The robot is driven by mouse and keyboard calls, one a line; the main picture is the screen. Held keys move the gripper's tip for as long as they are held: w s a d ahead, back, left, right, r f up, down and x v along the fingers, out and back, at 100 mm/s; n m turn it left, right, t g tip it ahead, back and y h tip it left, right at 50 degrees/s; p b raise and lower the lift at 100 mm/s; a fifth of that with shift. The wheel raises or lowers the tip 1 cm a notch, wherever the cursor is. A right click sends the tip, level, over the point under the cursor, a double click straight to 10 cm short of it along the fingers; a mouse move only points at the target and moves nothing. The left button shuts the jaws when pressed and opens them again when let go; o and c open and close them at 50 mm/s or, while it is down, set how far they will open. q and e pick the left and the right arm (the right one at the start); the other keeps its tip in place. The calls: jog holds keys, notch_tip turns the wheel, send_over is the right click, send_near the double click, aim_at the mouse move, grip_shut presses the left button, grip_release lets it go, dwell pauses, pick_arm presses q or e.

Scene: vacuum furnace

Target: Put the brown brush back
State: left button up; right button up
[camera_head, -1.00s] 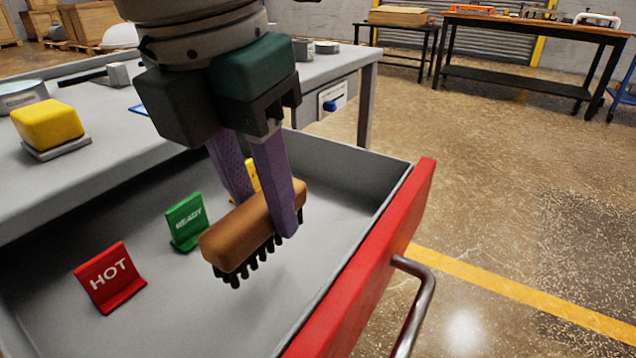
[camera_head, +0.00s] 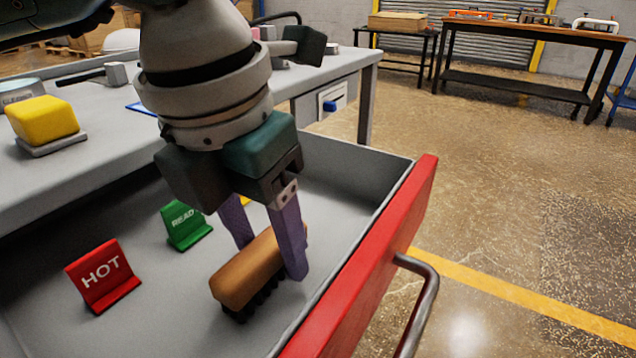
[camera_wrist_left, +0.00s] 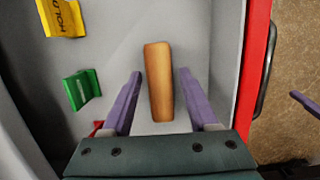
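The brown brush (camera_head: 245,272) is on the grey floor of the open drawer, bristles down. In the left wrist view the brush (camera_wrist_left: 158,82) lies between the fingers of my left gripper (camera_wrist_left: 160,74), with a gap on each side. The left gripper (camera_head: 270,258) is open and low in the drawer, around the brush. One purple finger, apparently of my right gripper (camera_wrist_left: 304,104), shows at the right edge of the left wrist view, outside the drawer; its other finger is hidden.
A red HOT sign (camera_head: 103,275) and a green READY sign (camera_head: 184,226) stand left of the brush. A yellow sign (camera_wrist_left: 62,16) stands further along. The drawer has a red front (camera_head: 370,270) with a metal handle (camera_head: 422,300). A yellow block (camera_head: 43,120) sits on the worktop.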

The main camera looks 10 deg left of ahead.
aim_at(247, 261)
pick_arm(q)
jog(key=shift+o, duration=0.3)
jog(key=shift+r+p, duration=0.35)
jog(key=shift+r, duration=0.25)
notch_tip(247, 261, up, 11)
jog(key=s+p, duration=0.2)
jog(key=shift+a, duration=0.4)
jog(key=shift+s, duration=0.1)
